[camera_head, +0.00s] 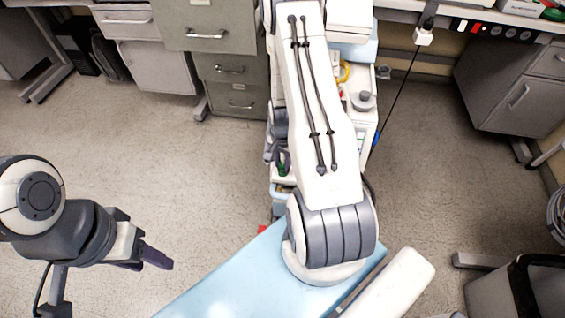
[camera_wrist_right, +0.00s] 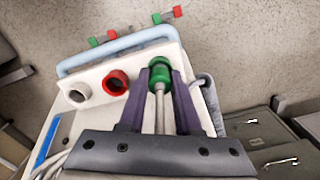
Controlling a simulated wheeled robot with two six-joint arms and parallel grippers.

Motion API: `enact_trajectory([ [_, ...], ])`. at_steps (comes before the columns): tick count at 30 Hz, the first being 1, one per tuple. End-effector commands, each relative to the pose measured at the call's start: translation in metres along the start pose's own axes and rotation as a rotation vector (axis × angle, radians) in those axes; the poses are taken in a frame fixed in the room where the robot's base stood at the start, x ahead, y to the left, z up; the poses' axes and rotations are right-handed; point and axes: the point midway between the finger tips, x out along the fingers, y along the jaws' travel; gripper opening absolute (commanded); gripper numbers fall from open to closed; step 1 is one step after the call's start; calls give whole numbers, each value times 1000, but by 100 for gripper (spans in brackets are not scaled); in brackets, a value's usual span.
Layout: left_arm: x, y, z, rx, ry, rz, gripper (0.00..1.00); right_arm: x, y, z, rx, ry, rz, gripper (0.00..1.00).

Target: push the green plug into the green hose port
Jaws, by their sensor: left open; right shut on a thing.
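In the right wrist view my right gripper (camera_wrist_right: 161,82) is shut on the green plug (camera_wrist_right: 160,80), with a pale hose running back from it between the fingers. A green ring (camera_wrist_right: 158,62), which looks like the green hose port, shows right at the plug's front end on the white panel (camera_wrist_right: 95,105). The plug and ring look lined up; I cannot tell whether the plug is seated. My left gripper (camera_head: 155,257) is open and empty above the floor in the head view, far from the ports. My right arm largely hides the right gripper's work area there.
A light blue rail (camera_wrist_right: 115,48) with red and green fittings runs beyond the panel. In the head view, grey cabinets (camera_head: 215,35) stand at the back and open floor (camera_head: 130,140) lies left.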

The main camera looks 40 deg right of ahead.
Motion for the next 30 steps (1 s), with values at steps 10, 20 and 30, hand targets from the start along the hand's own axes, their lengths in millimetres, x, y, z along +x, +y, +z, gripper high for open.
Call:
enact_trajectory([
  [10,2,0,0,0,0,0,50,2,0,0,0,1,-1,67],
  [20,-1,0,0,0,0,0,50,-11,-1,-1,0,2,-2,67],
  [30,-10,1,-1,0,0,0,50,-77,-1,-1,0,3,-3,67],
])
